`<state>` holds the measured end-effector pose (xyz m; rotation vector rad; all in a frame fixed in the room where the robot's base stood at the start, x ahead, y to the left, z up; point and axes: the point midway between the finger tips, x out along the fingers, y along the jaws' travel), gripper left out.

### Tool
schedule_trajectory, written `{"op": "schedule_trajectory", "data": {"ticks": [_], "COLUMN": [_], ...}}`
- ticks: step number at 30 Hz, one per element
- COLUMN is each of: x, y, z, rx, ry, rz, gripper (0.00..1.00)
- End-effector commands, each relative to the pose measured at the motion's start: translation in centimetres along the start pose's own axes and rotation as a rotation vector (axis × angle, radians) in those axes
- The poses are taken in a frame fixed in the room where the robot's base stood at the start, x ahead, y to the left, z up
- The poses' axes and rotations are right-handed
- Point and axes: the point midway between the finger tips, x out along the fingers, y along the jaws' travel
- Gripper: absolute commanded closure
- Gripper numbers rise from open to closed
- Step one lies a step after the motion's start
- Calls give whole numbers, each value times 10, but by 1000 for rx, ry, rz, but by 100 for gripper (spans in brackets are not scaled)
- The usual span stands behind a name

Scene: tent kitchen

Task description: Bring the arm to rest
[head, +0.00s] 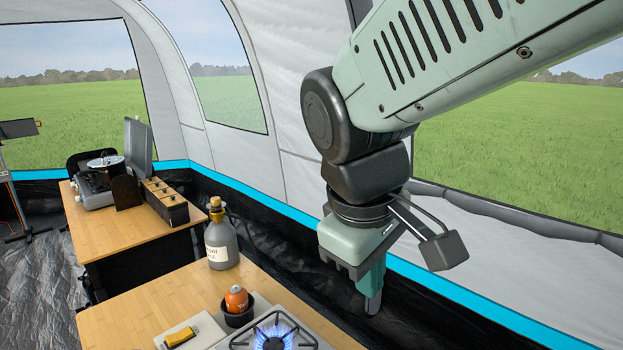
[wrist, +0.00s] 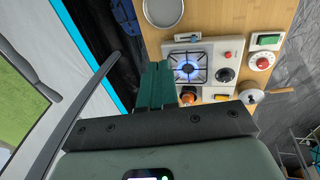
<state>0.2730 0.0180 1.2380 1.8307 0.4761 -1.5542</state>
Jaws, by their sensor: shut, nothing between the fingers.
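My gripper (head: 372,303) hangs downward from my arm in the head view, to the right of the near wooden table. It is shut with nothing in it and appears clear of the things around it. In the wrist view my gripper (wrist: 155,85) shows as two green fingers side by side, with the stove beyond them to the right. The fingers touch nothing that I can see.
A stove (wrist: 203,62) with a lit blue flame (head: 275,341) stands on the near table (head: 150,312). A grey bottle (head: 221,245) and an orange-topped item in a black cup (head: 239,315) stand close by. A round pan (wrist: 163,11) lies beyond the stove.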

Motion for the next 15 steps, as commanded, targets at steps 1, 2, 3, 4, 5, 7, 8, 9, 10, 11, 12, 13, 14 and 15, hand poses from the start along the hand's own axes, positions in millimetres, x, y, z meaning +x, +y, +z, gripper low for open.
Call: {"op": "schedule_trajectory", "data": {"ticks": [1, 2, 3, 4, 5, 7, 8, 9, 10, 11, 12, 13, 14, 15], "x": [-11, -15, -21, -24, -28, -34, -36, -38, -40, -40, -42, -42, -43, -43], "y": [3, 3, 2, 2, 1, -2, -3, -4, -5, -6, -7, -7, -8, -8], "z": [17, 25, 35, 42, 49, 61, 65, 70, 72, 75, 77, 78, 79, 80], "rx": [125, 199, 292, 357, 419, 543, 588, 638, 670, 695, 723, 738, 748, 758], "ry": [52, 79, 116, 141, 167, 219, 238, 261, 276, 287, 300, 307, 312, 316], "rz": [3, -1, -4, -7, -10, -18, -22, -25, -28, -30, -32, -35, -36, -37], "gripper": [100, 100, 100, 100, 100, 100, 100, 100, 100, 100, 100, 100, 100, 100]}}
